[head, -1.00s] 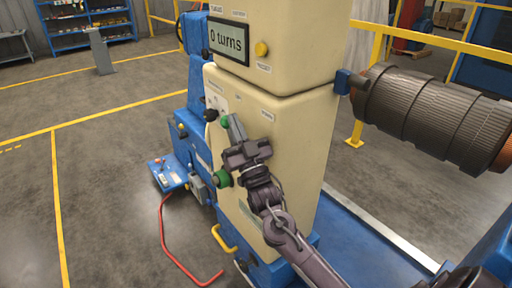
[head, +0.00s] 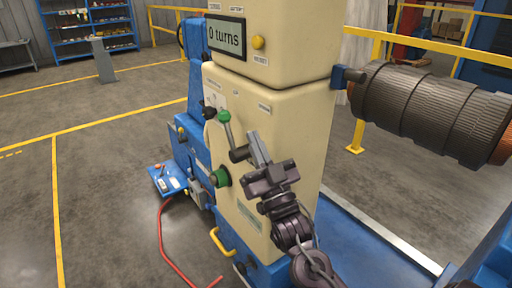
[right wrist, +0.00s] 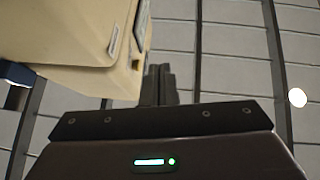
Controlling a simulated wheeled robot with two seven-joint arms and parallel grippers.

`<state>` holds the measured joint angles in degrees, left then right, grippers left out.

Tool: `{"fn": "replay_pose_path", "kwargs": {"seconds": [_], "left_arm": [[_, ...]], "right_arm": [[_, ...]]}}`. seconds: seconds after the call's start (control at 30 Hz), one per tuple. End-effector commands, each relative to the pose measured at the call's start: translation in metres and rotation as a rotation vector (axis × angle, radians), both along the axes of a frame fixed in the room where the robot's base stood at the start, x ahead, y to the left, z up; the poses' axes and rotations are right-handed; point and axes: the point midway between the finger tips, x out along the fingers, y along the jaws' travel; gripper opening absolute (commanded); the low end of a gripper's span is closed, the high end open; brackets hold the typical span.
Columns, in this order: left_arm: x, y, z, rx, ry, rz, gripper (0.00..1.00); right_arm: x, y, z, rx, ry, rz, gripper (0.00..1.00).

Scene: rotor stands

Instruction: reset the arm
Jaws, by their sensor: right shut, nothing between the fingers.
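In the right wrist view the shut fingers (right wrist: 158,82) point up, with the cabinet (right wrist: 60,50) at the left. My left gripper is not in view.
A large ribbed rotor (head: 425,108) juts out at the right. A red hose (head: 165,245) lies on the floor at left.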

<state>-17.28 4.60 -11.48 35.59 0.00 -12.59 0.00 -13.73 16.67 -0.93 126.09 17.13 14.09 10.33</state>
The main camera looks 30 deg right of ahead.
Motion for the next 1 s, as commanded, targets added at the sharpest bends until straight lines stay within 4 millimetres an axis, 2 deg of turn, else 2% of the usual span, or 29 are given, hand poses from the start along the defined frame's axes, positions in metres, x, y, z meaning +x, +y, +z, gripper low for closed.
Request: {"fn": "replay_pose_path", "kwargs": {"seconds": [0.43,0.57,0.67,0.77,0.8,0.87,1.0], "left_arm": [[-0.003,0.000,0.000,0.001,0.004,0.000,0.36],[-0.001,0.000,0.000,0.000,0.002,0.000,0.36],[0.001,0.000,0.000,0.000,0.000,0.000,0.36],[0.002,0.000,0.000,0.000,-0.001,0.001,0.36],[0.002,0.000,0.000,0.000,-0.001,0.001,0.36],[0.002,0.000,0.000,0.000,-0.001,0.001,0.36],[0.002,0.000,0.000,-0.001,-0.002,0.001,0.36]], "right_arm": [[0.000,0.000,0.000,0.000,0.000,0.000,0.00],[0.004,0.002,-0.010,0.009,0.058,0.001,0.00],[0.011,0.008,-0.037,0.030,0.213,0.004,0.00],[0.015,0.019,-0.083,0.050,0.457,0.008,0.00],[0.012,0.025,-0.105,0.055,0.568,0.015,0.00],[0.005,0.034,-0.137,0.057,0.734,0.021,0.00],[-0.030,0.055,-0.204,0.040,1.108,0.044,0.00]]}}
